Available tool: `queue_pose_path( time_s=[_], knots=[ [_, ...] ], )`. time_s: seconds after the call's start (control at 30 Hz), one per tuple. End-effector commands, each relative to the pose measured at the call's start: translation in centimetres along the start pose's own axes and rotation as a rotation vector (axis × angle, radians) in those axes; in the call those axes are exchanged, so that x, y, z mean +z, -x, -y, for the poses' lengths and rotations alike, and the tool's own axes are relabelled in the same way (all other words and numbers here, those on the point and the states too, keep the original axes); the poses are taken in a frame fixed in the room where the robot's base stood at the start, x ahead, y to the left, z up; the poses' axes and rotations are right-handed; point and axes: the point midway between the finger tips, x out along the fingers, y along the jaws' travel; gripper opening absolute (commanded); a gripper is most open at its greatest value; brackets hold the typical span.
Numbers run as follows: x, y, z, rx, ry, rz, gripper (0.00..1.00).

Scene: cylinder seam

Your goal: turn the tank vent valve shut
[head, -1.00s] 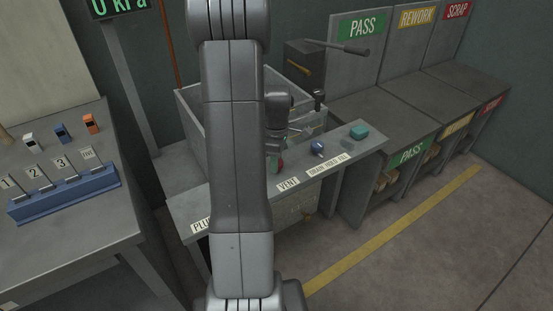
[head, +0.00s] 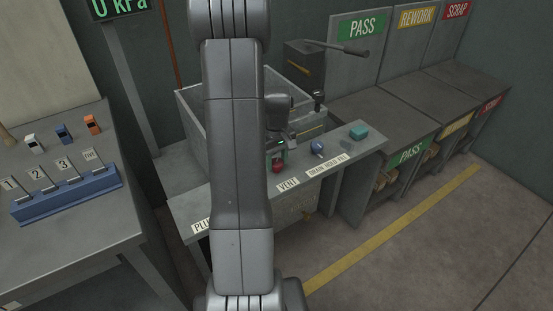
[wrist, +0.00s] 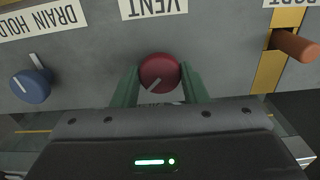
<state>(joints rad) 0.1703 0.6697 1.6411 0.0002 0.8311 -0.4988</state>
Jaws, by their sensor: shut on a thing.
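The red vent valve knob (wrist: 159,73) sits on the grey panel beside the VENT label (wrist: 152,8), with a pale pointer line on its face running towards its lower left in the wrist view. My gripper (wrist: 160,88) has its two green fingers on either side of the knob and is shut on it. In the head view my gripper (head: 276,157) is at the tank's front ledge, above the VENT label (head: 289,185), and the red knob (head: 277,168) shows partly below it. My arm hides part of the ledge and tank.
A blue DRAIN/HOLD/FILL knob (head: 317,148) and a teal button (head: 358,132) are on the ledge to the right. In the wrist view an orange handle (wrist: 295,45) stands beside the vent knob. The tank (head: 190,108) is behind.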

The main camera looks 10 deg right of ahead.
Motion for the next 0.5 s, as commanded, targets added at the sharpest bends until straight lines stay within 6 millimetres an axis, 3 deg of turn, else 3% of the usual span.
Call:
queue_pose_path(
  time_s=[0.5],
  knots=[
    [-0.05,0.11,-0.04,0.001,-0.476,-0.002,0.17]
  ],
)
